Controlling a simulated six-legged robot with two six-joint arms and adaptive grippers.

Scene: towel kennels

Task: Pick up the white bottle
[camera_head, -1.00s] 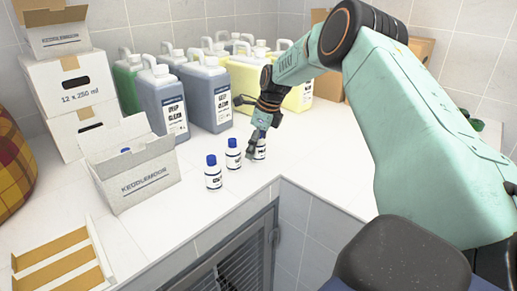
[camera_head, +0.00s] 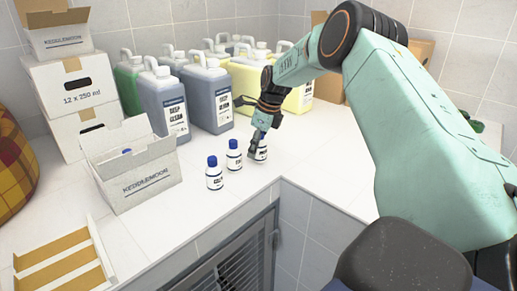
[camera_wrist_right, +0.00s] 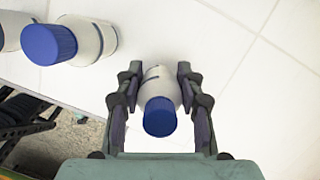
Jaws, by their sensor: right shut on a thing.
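Three small white bottles with blue caps stand in a row near the counter's front edge. The rightmost white bottle (camera_head: 261,152) is between the fingers of my right gripper (camera_head: 262,137), which is shut on it. In the right wrist view this bottle (camera_wrist_right: 160,88) sits between the two fingers of the gripper (camera_wrist_right: 158,92), its blue cap toward the camera. The middle bottle (camera_head: 234,157) and the left bottle (camera_head: 214,176) stand upright to its left, apart from the gripper. My left gripper is not in view.
An open white carton (camera_head: 145,183) stands left of the bottles. Large grey jugs (camera_head: 207,97) and yellow jugs (camera_head: 245,80) stand behind. Stacked boxes (camera_head: 80,95) are at the back left. A divided tray (camera_head: 65,262) lies front left. The counter drops off to a metal grille (camera_head: 240,255).

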